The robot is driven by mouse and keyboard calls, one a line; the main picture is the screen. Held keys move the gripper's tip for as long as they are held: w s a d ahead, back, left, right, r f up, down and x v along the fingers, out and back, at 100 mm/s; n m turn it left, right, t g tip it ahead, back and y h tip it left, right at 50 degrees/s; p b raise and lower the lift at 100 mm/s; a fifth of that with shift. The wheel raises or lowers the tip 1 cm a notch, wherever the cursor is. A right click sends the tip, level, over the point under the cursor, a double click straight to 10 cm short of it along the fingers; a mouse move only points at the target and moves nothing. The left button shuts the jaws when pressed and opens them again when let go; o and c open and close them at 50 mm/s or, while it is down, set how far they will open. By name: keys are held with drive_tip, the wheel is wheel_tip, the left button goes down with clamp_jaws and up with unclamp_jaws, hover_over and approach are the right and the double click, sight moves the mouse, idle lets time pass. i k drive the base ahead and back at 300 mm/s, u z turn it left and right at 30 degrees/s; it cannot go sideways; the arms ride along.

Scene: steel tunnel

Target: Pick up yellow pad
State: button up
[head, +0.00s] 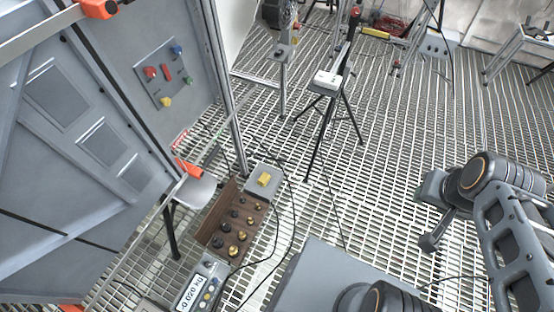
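A small yellow pad (264,179) lies on a light grey plate (277,186) at the far end of a brown wooden tray, left of the picture's middle. Nothing of mine touches it. My arm comes in from the right edge, and its end, with my gripper (431,238), hangs over the grated floor well to the right of the pad. The gripper's fingers do not show clearly, so I cannot tell whether they are apart or together. I see nothing held there.
A brown tray (214,228) holds several black and brass weights. A scale with a digital display (194,291) stands before it. A grey cabinet (70,150) with a button panel (161,76) stands left. A tripod (328,110) stands behind. Cables cross the grating; the right-centre floor is clear.

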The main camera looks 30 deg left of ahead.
sight(265, 178)
drive_tip(key=i, duration=1.5)
drive_tip(key=u, duration=3)
drive_tip(key=i, duration=0.5)
drive_tip(key=z, duration=0.1)
